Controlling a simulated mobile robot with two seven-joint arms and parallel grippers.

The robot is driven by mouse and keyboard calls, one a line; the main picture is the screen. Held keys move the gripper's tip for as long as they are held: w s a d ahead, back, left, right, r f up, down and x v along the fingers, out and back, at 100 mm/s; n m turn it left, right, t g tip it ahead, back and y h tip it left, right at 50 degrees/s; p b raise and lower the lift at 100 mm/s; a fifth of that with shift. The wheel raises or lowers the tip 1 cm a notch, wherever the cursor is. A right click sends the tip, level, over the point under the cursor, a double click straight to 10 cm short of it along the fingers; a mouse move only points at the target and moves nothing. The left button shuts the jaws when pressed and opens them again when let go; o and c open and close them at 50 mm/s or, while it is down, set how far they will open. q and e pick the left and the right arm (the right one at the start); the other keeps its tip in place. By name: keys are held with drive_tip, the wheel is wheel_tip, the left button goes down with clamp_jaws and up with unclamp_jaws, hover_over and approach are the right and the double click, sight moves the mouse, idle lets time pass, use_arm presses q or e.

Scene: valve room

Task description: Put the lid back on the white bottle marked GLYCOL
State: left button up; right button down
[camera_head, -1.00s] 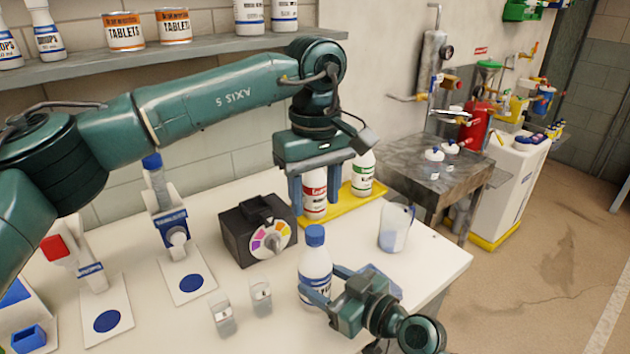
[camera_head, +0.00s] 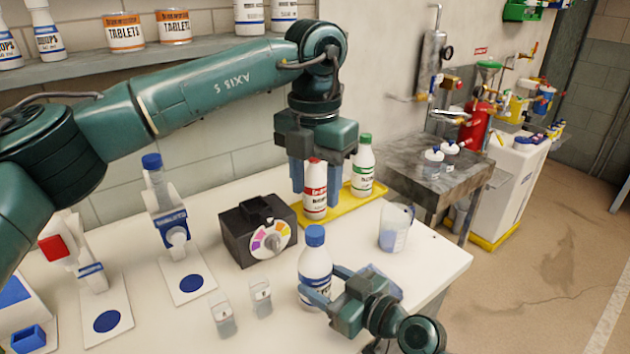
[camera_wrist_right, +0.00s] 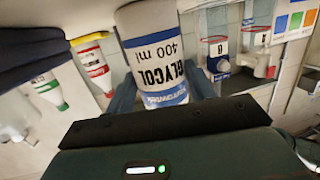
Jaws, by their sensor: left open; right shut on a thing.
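The white bottle with blue bands (camera_head: 315,268) stands upright on the white table; its label reads GLYCOL 400 ml in the right wrist view (camera_wrist_right: 157,62). A blue lid (camera_head: 315,236) sits on its top in the head view; I cannot tell how tightly it is seated. My right gripper (camera_head: 328,285) is shut on the bottle's body from the right side. My left gripper (camera_head: 314,182) is open and points down at the back of the table, with its fingers behind or beside the red-labelled bottle (camera_head: 317,195), away from the GLYCOL bottle.
The red-labelled bottle and a green-labelled bottle (camera_head: 363,168) stand on a yellow tray (camera_head: 345,208). A black box with a colour dial (camera_head: 258,230) stands left of the GLYCOL bottle. A clear jug (camera_head: 395,230) stands to the right. Two small containers (camera_head: 261,298) stand in front left.

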sight(315, 230)
use_arm(q)
drive_tip(key=shift+n, duration=0.4)
drive_tip(key=shift+f, duration=4)
drive_tip(key=shift+c, duration=0.4)
drive_tip(key=c, duration=0.9)
drive_tip(key=m, duration=0.5)
drive_tip(key=shift+c, duration=0.2)
drive_tip(key=o, duration=1.2)
drive_tip(key=shift+c, duration=0.2)
drive_tip(key=shift+r, duration=0.15)
